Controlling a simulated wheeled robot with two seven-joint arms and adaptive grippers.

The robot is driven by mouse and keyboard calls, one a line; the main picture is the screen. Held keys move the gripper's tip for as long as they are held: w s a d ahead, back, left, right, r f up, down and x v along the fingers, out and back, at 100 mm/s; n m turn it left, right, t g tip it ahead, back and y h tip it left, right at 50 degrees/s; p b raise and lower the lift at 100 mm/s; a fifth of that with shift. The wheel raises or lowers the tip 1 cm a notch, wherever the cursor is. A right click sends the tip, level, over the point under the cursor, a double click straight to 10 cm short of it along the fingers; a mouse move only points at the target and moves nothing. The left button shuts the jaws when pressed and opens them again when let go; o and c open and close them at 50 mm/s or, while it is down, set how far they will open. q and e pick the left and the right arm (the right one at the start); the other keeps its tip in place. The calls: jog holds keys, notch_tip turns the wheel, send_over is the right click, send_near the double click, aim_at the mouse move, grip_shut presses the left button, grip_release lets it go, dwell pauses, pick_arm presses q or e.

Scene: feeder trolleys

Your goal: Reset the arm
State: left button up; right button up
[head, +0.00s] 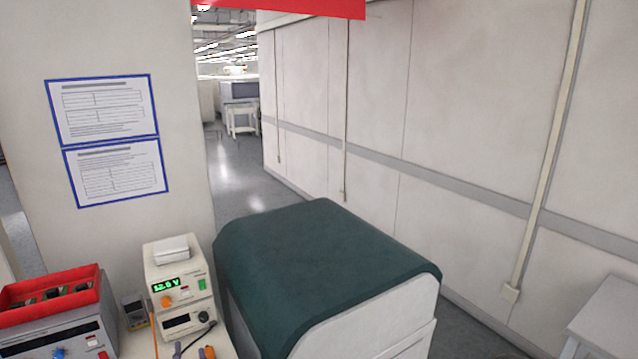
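Neither of my arms shows in the head view, and neither gripper is in view. Nothing in the frame shows how the arms are posed. The nearest large thing is a white cabinet with a dark green rounded top (320,262) at the bottom centre. Nothing lies on that top.
At the lower left, a power supply (180,285) with a green readout stands beside a red bin (50,295) on a grey instrument. Two blue-framed notices (103,108) hang on a pillar. A pale wall (460,120) runs along the right. A grey aisle floor (235,170) lies clear behind.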

pick_arm(q)
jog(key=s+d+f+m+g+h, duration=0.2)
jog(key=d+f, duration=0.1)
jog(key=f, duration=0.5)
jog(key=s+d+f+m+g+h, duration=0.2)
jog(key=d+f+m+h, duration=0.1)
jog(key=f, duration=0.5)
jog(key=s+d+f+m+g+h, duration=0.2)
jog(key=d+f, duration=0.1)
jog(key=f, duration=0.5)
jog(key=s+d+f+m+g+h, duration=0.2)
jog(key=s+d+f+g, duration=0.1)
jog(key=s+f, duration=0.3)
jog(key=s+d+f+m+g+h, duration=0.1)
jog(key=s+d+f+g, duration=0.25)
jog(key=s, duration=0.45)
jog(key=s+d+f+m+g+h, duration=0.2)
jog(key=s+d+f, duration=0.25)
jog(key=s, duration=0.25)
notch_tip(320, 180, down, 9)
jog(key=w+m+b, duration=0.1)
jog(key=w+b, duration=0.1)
jog(key=b, duration=0.8)
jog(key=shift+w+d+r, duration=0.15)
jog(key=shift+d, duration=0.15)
